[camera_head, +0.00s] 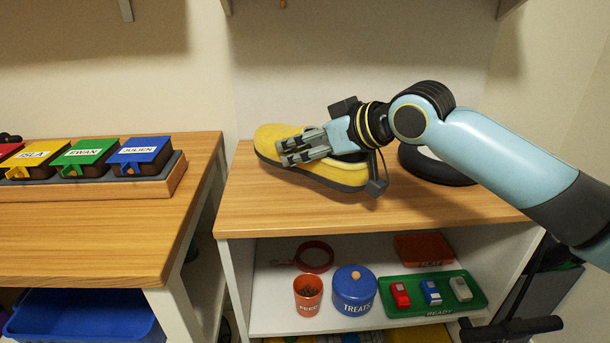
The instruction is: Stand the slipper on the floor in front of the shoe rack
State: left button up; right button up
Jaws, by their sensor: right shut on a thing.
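A yellow slipper (273,136) with a dark sole is on or just above the wooden top of the shoe rack (285,205), toe to the left. I cannot tell whether its sole touches the wood. My right gripper (285,153) reaches in from the right and is shut on the slipper, its fingers across the upper and hiding part of it. My left gripper is not in view. The floor in front of the rack is out of view.
A black rounded thing (432,168) lies behind my right arm. The lower shelf holds an orange cup (308,294), a blue treats pot (354,288) and a green tray (432,307). A bench with colored boxes (138,156) stands left, a blue bin (82,318) below it.

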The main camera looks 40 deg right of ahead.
jog(key=shift+f+b, duration=0.6)
jog(key=shift+f, duration=1.45)
jog(key=shift+f, duration=0.1)
jog(key=o, duration=1.2)
jog(key=shift+o, duration=0.2)
